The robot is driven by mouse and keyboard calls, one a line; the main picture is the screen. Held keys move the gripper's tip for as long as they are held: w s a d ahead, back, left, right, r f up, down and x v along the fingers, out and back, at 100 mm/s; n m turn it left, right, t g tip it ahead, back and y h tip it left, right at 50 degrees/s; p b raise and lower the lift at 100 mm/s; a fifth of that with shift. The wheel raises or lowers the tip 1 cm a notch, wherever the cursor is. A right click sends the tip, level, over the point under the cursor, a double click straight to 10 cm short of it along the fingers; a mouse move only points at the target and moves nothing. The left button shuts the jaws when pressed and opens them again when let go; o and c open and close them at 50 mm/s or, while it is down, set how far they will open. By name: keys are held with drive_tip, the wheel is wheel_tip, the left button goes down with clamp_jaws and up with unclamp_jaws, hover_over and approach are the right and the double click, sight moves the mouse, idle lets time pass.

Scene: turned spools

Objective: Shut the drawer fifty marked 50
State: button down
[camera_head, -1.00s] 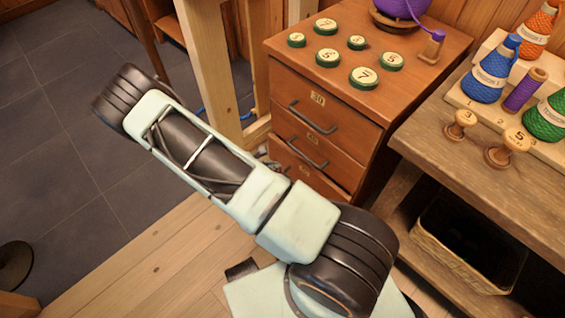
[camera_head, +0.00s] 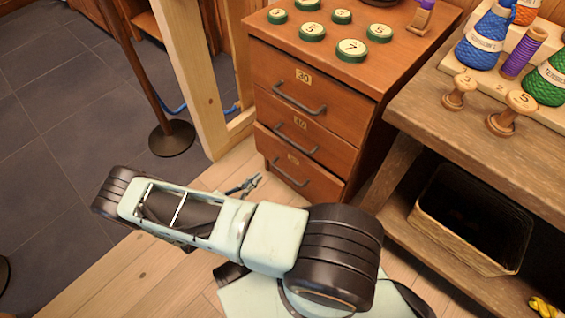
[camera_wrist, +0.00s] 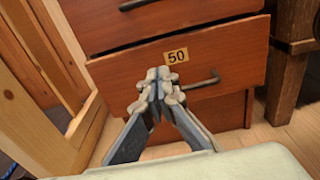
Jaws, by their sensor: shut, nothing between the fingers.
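The drawer marked 50 (camera_wrist: 225,58) is the lowest drawer of a red-brown cabinet; its front stands out a little from the cabinet. It shows in the head view too (camera_head: 318,182). Its yellow label (camera_wrist: 176,57) and dark bar handle (camera_wrist: 202,83) face me. My gripper (camera_wrist: 160,77) is shut and empty, with its fingertips in front of the drawer face, just left of and below the label. In the head view my gripper (camera_head: 251,184) is low, left of the drawer front. I cannot tell whether the fingertips touch the wood.
Drawers marked 30 (camera_head: 303,77) and 40 (camera_head: 299,124) above look shut. A wooden post (camera_head: 195,80) stands left of the cabinet. A workbench (camera_head: 430,115) with spools is at the right, with a basket (camera_head: 468,222) beneath. Floor before the cabinet is clear.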

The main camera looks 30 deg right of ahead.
sight(289, 151)
drive_tip(key=shift+h, duration=0.4)
drive_tip(key=b+x, duration=0.1)
drive_tip(key=x, duration=0.3)
drive_tip(key=b+x, duration=0.1)
drive_tip(key=x, duration=0.4)
drive_tip(key=b+x, duration=0.1)
drive_tip(key=x, duration=0.3)
drive_tip(key=shift+s+d+f, duration=0.15)
drive_tip(key=shift+s+d, duration=0.1)
